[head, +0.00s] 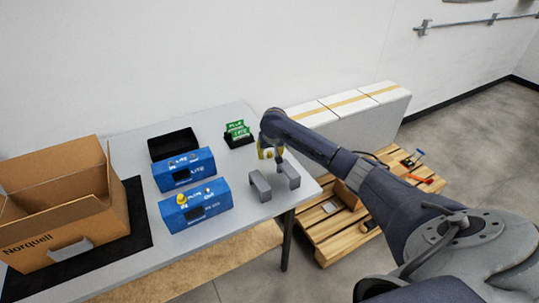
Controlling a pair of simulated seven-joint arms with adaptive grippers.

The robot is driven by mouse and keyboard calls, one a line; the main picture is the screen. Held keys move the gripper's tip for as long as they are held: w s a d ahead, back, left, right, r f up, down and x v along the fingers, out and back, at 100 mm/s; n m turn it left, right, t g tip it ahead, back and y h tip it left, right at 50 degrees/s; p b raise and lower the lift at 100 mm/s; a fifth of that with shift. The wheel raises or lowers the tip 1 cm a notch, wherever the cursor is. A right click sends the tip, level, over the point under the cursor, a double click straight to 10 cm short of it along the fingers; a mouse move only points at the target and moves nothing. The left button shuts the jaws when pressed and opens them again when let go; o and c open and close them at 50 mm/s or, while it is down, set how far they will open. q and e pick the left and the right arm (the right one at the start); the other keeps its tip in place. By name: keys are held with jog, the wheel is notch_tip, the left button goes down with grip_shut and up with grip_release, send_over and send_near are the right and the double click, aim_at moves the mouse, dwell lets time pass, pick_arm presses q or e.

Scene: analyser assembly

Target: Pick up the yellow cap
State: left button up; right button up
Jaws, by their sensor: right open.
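A small yellow cap (181,199) sits at the upper left of the front blue analyser box (196,207). My right arm reaches in from the right, and its right gripper (271,153) points down over the table's right part. The right gripper is open, well to the right of the analyser and apart from the cap on it. Some yellow shows at its fingers; I cannot tell whether this is part of the fingers or a thing between or behind them. My left gripper is not in view.
A second blue analyser (184,170) and a black tray (173,144) stand behind. Green cards are in a black holder (239,137). A cardboard box (65,215) is at left, a pallet (345,236) at right.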

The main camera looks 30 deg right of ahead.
grip_shut()
jog(key=shift+r, duration=0.1)
dwell(0.4)
